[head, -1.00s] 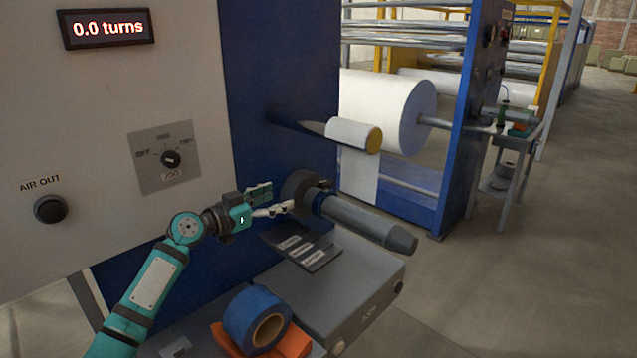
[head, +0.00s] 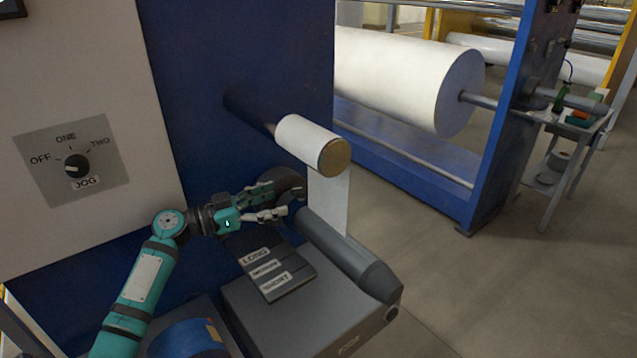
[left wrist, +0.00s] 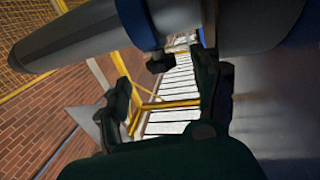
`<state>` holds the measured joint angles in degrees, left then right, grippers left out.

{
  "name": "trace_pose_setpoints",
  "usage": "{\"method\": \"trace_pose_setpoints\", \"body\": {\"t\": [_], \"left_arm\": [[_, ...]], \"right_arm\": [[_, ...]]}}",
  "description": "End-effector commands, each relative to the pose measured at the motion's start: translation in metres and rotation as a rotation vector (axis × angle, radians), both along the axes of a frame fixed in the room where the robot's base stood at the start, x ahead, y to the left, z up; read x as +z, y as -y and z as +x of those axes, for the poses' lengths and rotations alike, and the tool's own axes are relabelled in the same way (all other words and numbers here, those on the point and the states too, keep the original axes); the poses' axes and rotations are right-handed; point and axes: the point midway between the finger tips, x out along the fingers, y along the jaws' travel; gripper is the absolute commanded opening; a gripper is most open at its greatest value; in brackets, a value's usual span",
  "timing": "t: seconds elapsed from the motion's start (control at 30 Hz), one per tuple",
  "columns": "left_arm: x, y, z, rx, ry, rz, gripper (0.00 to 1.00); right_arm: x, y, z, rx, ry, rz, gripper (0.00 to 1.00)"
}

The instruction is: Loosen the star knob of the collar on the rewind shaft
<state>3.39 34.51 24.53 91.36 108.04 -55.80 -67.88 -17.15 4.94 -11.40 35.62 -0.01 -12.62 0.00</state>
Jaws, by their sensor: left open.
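The grey rewind shaft (head: 350,262) juts toward the lower right from the blue machine wall, ending in a tapered tip. A dark round collar or hub (head: 289,183) sits at its root, partly behind my left gripper (head: 277,203). The gripper is open beside it, fingers pointing right. In the left wrist view the shaft (left wrist: 75,37) crosses the top with a blue ring (left wrist: 138,22). A small dark knob (left wrist: 160,62) hangs below the ring, between and beyond my open fingers (left wrist: 168,98); I see no contact. Its star shape cannot be made out. My right gripper is out of view.
A grey box (head: 310,310) with a dark panel labelled LONG and SHORT (head: 272,270) lies under the shaft. A white film roll (head: 310,142) sticks out above. The JOG switch (head: 77,166) is at left, a blue tape roll (head: 187,338) below.

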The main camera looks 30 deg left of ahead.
Motion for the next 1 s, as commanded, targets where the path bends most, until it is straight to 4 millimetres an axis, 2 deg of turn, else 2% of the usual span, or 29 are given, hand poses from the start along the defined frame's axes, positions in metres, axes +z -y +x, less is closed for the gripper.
{"method": "trace_pose_setpoints", "body": {"t": [0.17, 0.63, 1.0], "left_arm": [[0.001, 0.000, -0.001, -0.002, 0.005, 0.000, 0.66], [0.002, 0.036, 0.053, -0.002, 0.005, -0.002, 0.66], [-0.001, 0.040, 0.059, -0.002, 0.004, 0.001, 0.66]], "right_arm": [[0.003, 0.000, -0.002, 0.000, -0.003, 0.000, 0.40], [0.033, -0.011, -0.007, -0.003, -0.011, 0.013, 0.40], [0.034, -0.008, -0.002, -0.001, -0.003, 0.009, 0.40]]}}
